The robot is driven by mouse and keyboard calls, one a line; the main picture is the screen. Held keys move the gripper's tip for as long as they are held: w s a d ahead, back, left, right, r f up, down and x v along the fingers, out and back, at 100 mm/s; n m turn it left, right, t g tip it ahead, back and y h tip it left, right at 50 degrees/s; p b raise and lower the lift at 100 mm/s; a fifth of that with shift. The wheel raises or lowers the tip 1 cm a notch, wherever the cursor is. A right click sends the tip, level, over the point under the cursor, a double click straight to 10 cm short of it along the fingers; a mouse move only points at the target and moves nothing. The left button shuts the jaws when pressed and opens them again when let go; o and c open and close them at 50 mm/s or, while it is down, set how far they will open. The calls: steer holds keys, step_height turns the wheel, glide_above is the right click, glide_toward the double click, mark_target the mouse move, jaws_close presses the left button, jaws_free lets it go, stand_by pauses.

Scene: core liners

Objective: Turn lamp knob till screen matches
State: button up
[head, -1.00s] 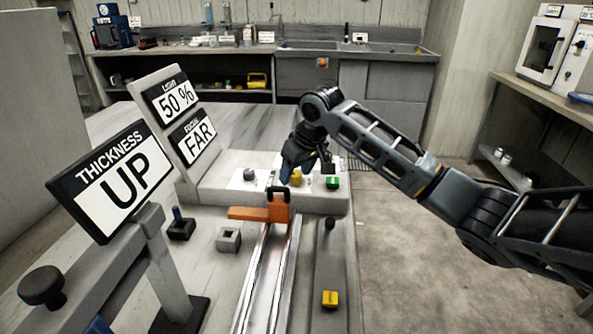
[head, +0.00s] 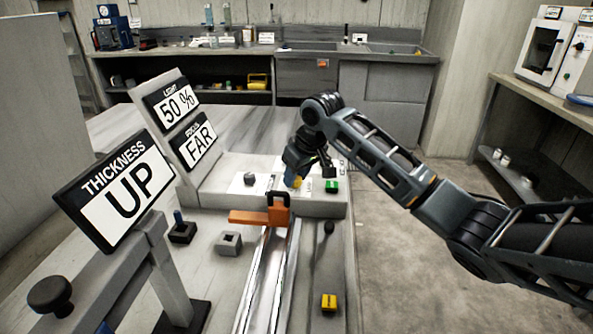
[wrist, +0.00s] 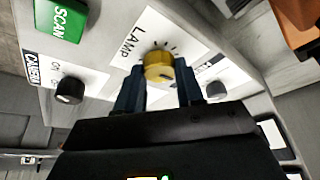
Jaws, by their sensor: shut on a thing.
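The yellow lamp knob (wrist: 158,68) sits on a white plate marked LAMP, with dial marks around it, in the wrist view. My gripper (wrist: 158,85) is shut on the knob, one finger on each side. In the head view my gripper (head: 297,180) is at the panel and hides part of the yellow knob (head: 296,182). The light screen (head: 175,104) reads 50 %. The focus screen (head: 197,146) below it reads FAR. The thickness screen (head: 122,192) reads UP.
A green SCAN button (wrist: 62,18) and a black camera knob (wrist: 69,91) lie on one side of the lamp knob. Another dark knob (wrist: 216,90) is on the other side. An orange carriage (head: 272,213) on a rail stands close in front of the panel.

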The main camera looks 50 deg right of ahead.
steer(key=shift+a+r+n+p, duration=0.1)
steer(key=shift+r+n+p, duration=0.35)
steer(key=shift+p, duration=0.6)
steer(key=shift+f+n+y, duration=0.3)
steer(key=shift+n+y, duration=0.1)
steer(key=shift+n, duration=0.05)
steer(key=shift+d+f+n+y+p, duration=0.15)
steer(key=shift+n+y+p, duration=0.1)
steer(key=shift+n, duration=0.45)
steer(key=shift+d+n+y+p, duration=0.1)
steer(key=shift+n+y+p, duration=0.15)
steer(key=shift+n, duration=0.45)
steer(key=o, duration=1)
steer(key=shift+o, duration=0.2)
steer(key=a+v, duration=0.1)
steer(key=v, duration=0.6)
steer(key=shift+d+r, duration=0.4)
steer(key=shift+d, duration=0.1)
steer(key=shift+s+d, duration=0.1)
steer(key=shift+s, duration=0.15)
